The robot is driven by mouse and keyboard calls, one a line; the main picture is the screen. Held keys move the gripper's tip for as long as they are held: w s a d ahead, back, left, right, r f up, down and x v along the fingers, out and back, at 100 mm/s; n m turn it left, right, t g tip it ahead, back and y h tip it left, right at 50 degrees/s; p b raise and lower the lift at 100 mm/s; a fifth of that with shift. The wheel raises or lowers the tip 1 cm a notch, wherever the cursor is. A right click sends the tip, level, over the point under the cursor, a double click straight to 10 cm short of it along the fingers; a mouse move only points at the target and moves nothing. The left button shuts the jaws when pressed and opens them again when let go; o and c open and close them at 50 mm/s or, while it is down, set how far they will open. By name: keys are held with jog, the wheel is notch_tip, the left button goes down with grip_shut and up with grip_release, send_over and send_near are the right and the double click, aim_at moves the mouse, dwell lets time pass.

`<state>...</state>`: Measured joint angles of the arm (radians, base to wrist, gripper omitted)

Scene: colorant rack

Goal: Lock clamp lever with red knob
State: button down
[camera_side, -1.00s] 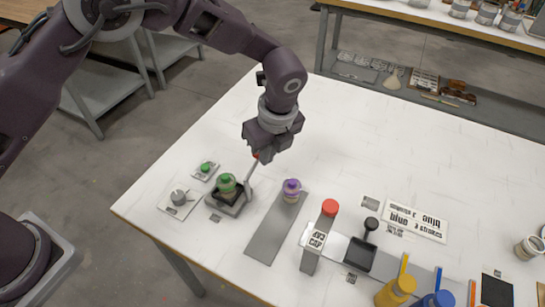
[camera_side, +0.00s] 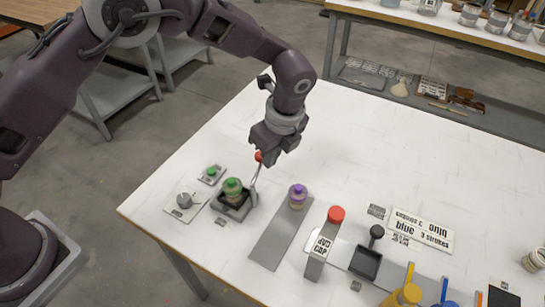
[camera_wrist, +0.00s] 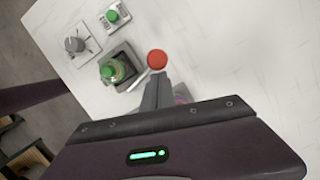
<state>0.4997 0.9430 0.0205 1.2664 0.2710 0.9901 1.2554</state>
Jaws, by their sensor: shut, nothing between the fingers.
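The clamp lever (camera_side: 255,177) rises steeply from the clamp base (camera_side: 228,213) and ends in a red knob (camera_side: 259,156). The knob also shows in the wrist view (camera_wrist: 157,60), just beyond my fingertips. A green-capped bottle (camera_side: 232,190) sits in the clamp, left of the lever; it also shows in the wrist view (camera_wrist: 112,71). My gripper (camera_side: 265,153) is shut and empty, with its fingertips right beside the knob. I cannot tell whether they touch it.
A small plate with a green button (camera_side: 212,171) and a plate with a grey knob (camera_side: 184,201) lie left of the clamp. A purple-capped bottle (camera_side: 298,195) stands on a grey strip to the right. A red-topped post (camera_side: 335,214) stands further right.

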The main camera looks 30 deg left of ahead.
aim_at(257, 157)
jog(key=a+n, duration=0.1)
jog(key=n, duration=0.1)
jog(key=a+n+g, duration=0.1)
jog(key=n, duration=0.1)
jog(key=a+n, duration=0.1)
jog(key=n, duration=0.2)
jog(key=shift+a+g, duration=0.25)
jog(key=shift+g, duration=0.15)
jog(key=shift+s+a+n+g+h, duration=0.25)
jog(key=shift+s+a+n, duration=0.25)
jog(key=shift+n, duration=0.9)
jog(key=shift+s+a+n+g+h, duration=0.15)
jog(key=shift+s+a+n+g, duration=0.3)
jog(key=shift+n, duration=0.95)
jog(key=shift+s+a+n+g+h, duration=0.15)
jog(key=shift+s+a+n, duration=0.35)
jog(key=shift+n, duration=0.9)
jog(key=shift+a, duration=0.15)
jog(key=w+d, duration=0.1)
jog(key=w, duration=0.1)
jog(key=w+d+r, duration=0.1)
jog(key=w, duration=0.1)
jog(key=shift+d, duration=0.3)
jog(key=v, duration=0.9)
jog(key=shift+s, duration=0.2)
